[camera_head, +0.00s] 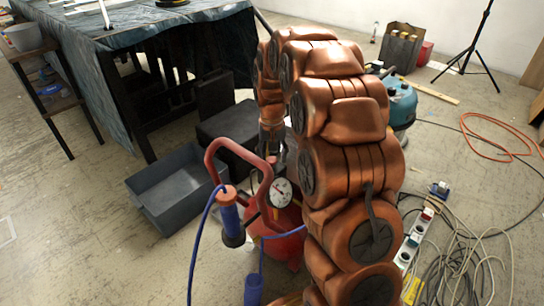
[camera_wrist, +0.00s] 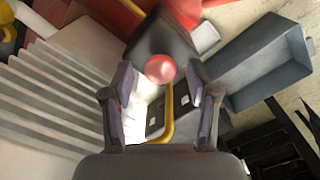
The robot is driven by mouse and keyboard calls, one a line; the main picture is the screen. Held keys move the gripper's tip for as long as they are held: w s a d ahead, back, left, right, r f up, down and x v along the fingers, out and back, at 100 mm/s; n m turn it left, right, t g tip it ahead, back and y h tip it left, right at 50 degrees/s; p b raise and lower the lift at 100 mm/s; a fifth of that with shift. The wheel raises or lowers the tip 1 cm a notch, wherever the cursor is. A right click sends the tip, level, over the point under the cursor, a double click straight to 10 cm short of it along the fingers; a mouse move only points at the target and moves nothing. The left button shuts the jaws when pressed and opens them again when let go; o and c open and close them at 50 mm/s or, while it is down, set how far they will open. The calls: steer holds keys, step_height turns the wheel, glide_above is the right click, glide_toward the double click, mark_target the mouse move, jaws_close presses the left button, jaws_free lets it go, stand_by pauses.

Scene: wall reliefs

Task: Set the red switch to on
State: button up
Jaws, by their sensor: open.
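In the wrist view a glossy red ball-shaped piece (camera_wrist: 160,68) shows between the fingertips of my gripper (camera_wrist: 161,82). The fingers are open, one on each side of it, with gaps visible. I cannot tell how far beyond the fingertips it lies, or whether it is the red switch. A yellow bar (camera_wrist: 168,122) and a dark panel (camera_wrist: 153,118) show below it. In the head view a white power strip (camera_head: 408,248) on the floor has a small red part (camera_head: 427,214) near its far end.
A red tank with a gauge (camera_head: 281,192) and a curved red handle stands close by my arm. A grey bin (camera_head: 178,190) is on the floor left of it. A cloth-covered table (camera_head: 160,30) is behind. Tangled cables (camera_head: 470,255) lie at right.

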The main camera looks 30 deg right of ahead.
steer(key=shift+c, duration=0.2)
jaws_close()
stand_by(0.4)
